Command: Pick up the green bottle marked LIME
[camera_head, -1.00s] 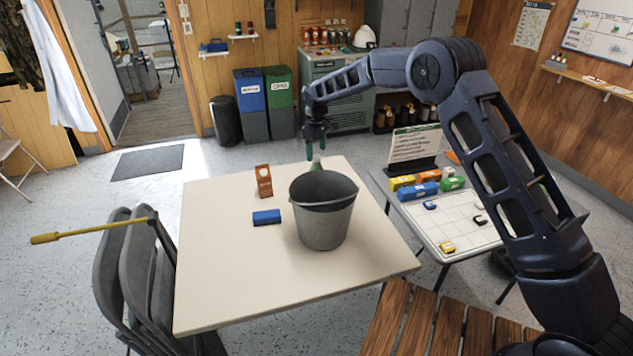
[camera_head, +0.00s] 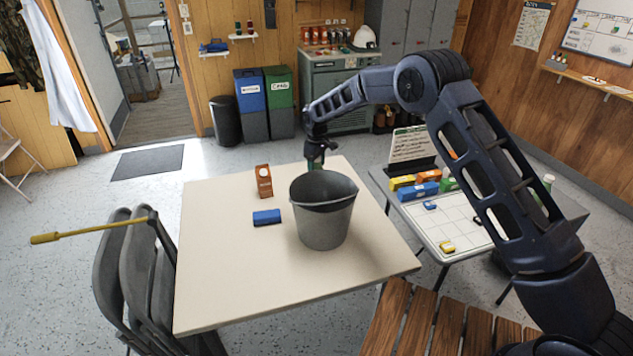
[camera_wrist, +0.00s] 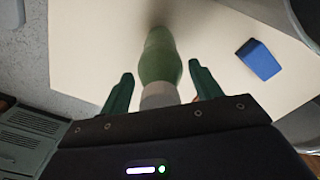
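A green bottle (camera_wrist: 160,58) stands on the cream table (camera_head: 240,290) and shows large in the wrist view, with a pale grey end towards me. No LIME marking can be read. My gripper (camera_wrist: 162,85) is open, with one green finger on each side of the bottle's near end and a gap on both sides. In the head view, my gripper (camera_head: 315,163) is low at the table's far side, behind the metal bucket (camera_head: 323,225). The bucket and my gripper hide the bottle there almost wholly.
An orange-brown carton (camera_head: 264,181) and a blue box (camera_head: 266,217) stand left of the bucket. A side table at right holds a whiteboard grid (camera_head: 460,220) and several coloured boxes. The table's front half is clear.

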